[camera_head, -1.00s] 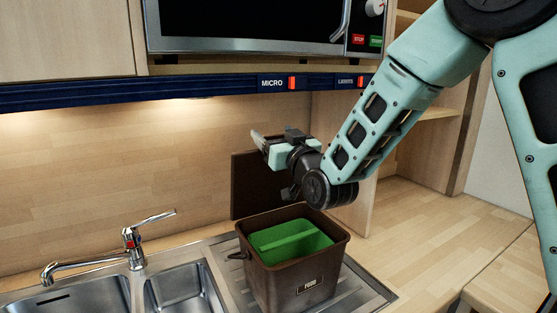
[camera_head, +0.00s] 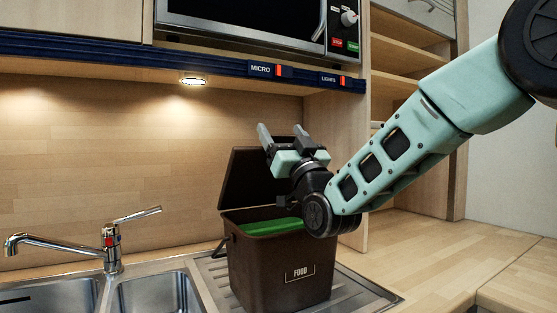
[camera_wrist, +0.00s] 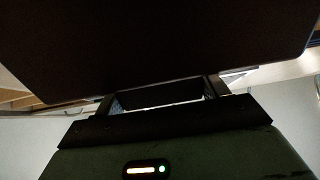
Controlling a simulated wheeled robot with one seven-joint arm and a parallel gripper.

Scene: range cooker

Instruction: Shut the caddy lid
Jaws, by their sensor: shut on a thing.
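The brown food caddy (camera_head: 265,280) stands on the sink's ribbed drainer, its green inside partly showing. Its dark brown lid (camera_head: 243,180) stands open, raised at the back of the rim and leaning. My gripper (camera_head: 284,135) is above the caddy, in front of the lid, its fingers pointing up and away. In the wrist view the lid (camera_wrist: 160,45) fills the upper half as a dark panel, right at my fingertips (camera_wrist: 165,97). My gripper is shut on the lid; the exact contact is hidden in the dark.
The microwave (camera_head: 260,25) and a blue switch rail (camera_head: 180,62) hang above. A tap (camera_head: 110,240) and steel sink bowls (camera_head: 155,295) lie to the left. The wooden worktop (camera_head: 430,250) at right is clear.

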